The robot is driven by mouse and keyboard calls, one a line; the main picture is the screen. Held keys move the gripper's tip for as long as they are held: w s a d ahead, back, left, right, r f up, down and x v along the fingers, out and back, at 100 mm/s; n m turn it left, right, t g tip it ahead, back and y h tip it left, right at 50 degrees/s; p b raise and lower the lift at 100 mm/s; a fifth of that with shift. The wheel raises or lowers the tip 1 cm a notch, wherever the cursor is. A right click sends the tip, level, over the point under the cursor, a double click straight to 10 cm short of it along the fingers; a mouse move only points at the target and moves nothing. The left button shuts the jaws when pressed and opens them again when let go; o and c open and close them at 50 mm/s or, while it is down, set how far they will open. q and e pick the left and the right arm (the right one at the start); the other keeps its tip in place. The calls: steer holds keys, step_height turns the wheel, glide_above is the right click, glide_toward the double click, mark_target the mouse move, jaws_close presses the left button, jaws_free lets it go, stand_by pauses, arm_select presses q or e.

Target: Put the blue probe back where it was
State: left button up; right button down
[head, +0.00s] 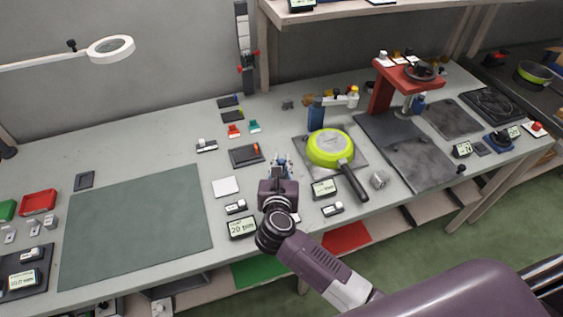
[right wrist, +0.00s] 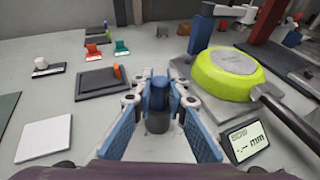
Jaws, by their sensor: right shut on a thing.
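My right gripper (head: 281,162) is over the middle of the bench, left of the upturned green pan (head: 329,146). In the right wrist view its blue-padded fingers (right wrist: 160,110) are shut on the blue probe (right wrist: 158,94), a short upright cylinder with a blue top and a dark grey lower part. I cannot tell whether its lower end touches the bench. A dark flat holder (head: 240,156) with an orange upright piece (right wrist: 116,71) lies left of the gripper; the holder also shows in the right wrist view (right wrist: 95,88). My left gripper is not in view.
A display reading "-.-- mm" (right wrist: 248,140) stands close to the right of the gripper. The pan's dark handle (head: 354,182) reaches towards the front edge. A white square plate (head: 226,187) lies to the left. A green mat (head: 140,220) gives free room farther left.

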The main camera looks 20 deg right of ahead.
steer(key=shift+f, duration=0.2)
steer(key=c, duration=1.9)
jaws_free()
steer(key=shift+r, duration=0.1)
steer(key=shift+r, duration=0.15)
steer(key=shift+s+a, duration=0.1)
steer(key=shift+s, duration=0.15)
steer(key=b+v, duration=0.2)
steer(key=v, duration=0.8)
steer(key=shift+s, duration=0.3)
steer(key=shift+s+a+r+b, duration=0.2)
steer(key=shift+s+r+b, duration=0.1)
steer(key=shift+s, duration=0.1)
